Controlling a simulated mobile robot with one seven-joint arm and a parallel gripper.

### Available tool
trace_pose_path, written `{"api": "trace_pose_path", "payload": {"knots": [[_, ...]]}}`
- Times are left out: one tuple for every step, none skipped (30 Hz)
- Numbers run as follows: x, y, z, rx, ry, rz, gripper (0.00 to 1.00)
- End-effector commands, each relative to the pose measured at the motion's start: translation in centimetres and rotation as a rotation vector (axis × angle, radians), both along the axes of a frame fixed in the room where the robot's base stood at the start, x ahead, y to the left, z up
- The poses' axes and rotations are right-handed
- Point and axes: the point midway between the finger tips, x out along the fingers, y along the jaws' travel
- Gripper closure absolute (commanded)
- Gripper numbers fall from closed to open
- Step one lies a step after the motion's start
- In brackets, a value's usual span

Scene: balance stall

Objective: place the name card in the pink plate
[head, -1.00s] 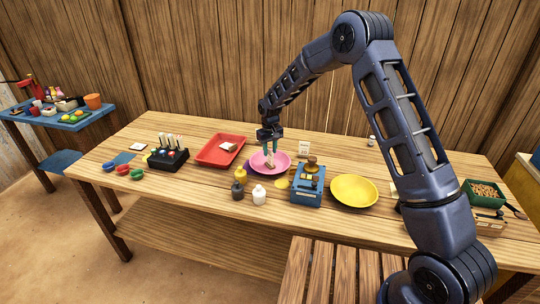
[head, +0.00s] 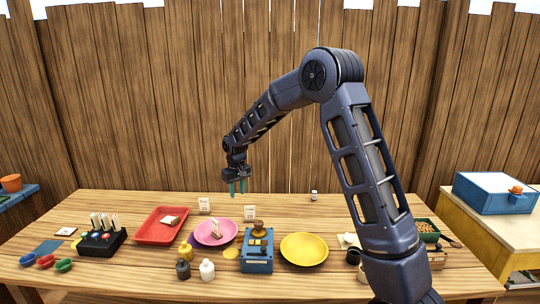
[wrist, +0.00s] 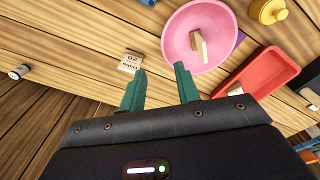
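The pink plate (head: 209,242) stands on the table left of centre. A small cream and tan card-like piece (head: 216,229), which looks like the name card, is inside it. In the wrist view the piece (wrist: 202,48) stands or leans within the pink plate (wrist: 180,42), touched by nothing of mine; its writing is not readable. My gripper (head: 237,189) hangs above the table, up and to the right of the plate. In the wrist view my gripper (wrist: 160,73) is open, with nothing between its fingers.
A red tray (head: 150,238) lies left of the plate, a blue scale-like box (head: 257,264) and yellow dish (head: 304,250) right. Small printed cards (head: 204,205) (head: 250,212) stand behind. A yellow weight (head: 185,251), a dark one and a white one stand in front.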

Motion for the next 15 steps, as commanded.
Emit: {"api": "trace_pose_path", "payload": {"knots": [[0.0, -1.8, 1.6, 0.005, -0.011, -0.020, 0.68], [-0.1, -2.7, 2.5, 0.008, -0.016, -0.030, 0.68], [-0.2, -4.0, 3.5, 0.010, -0.022, -0.044, 0.68], [-0.3, -4.9, 4.3, 0.012, -0.027, -0.054, 0.68], [-0.5, -5.9, 5.0, 0.014, -0.032, -0.064, 0.68], [-0.7, -7.2, 6.0, 0.018, -0.039, -0.078, 0.68], [-0.9, -8.1, 6.7, 0.020, -0.044, -0.089, 0.68], [-1.1, -9.0, 7.4, 0.022, -0.048, -0.099, 0.68], [-1.4, -10.3, 8.3, 0.025, -0.056, -0.113, 0.68], [-1.7, -11.2, 8.9, 0.027, -0.060, -0.124, 0.68], [-2.0, -12.1, 9.6, 0.030, -0.066, -0.134, 0.68], [-2.4, -13.4, 10.4, 0.032, -0.072, -0.148, 0.68], [-2.7, -14.3, 11.0, 0.034, -0.077, -0.159, 0.68], [-3.1, -15.2, 11.6, 0.037, -0.083, -0.169, 0.68], [-3.6, -16.4, 12.4, 0.039, -0.089, -0.183, 0.68]]}}
